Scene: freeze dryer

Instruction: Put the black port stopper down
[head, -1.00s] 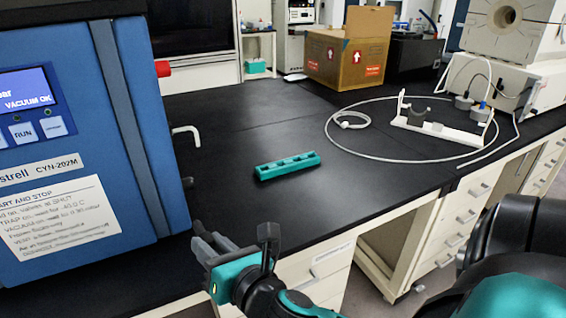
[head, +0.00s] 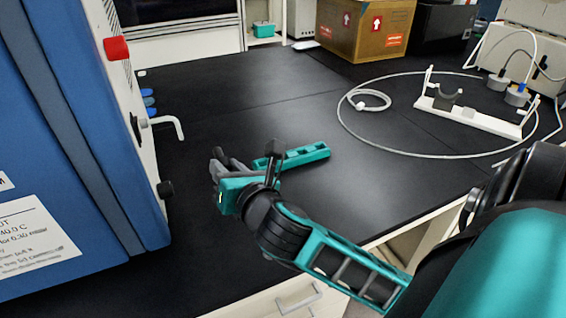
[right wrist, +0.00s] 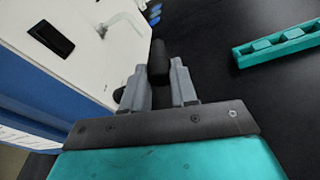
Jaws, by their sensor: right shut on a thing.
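My right gripper (head: 222,164) is over the black bench, just left of the near end of a teal rack. In the right wrist view its two grey fingers (right wrist: 160,88) are shut on the black port stopper (right wrist: 158,62), which sticks out past the fingertips. In the head view the stopper cannot be made out among the fingers. The teal rack (head: 305,154) lies on the bench with a row of recesses; it also shows in the right wrist view (right wrist: 280,46), right of the stopper and apart from it. My left gripper is not in view.
A white stand (head: 470,115) and a looped tube are at the right. The bench behind the rack is clear.

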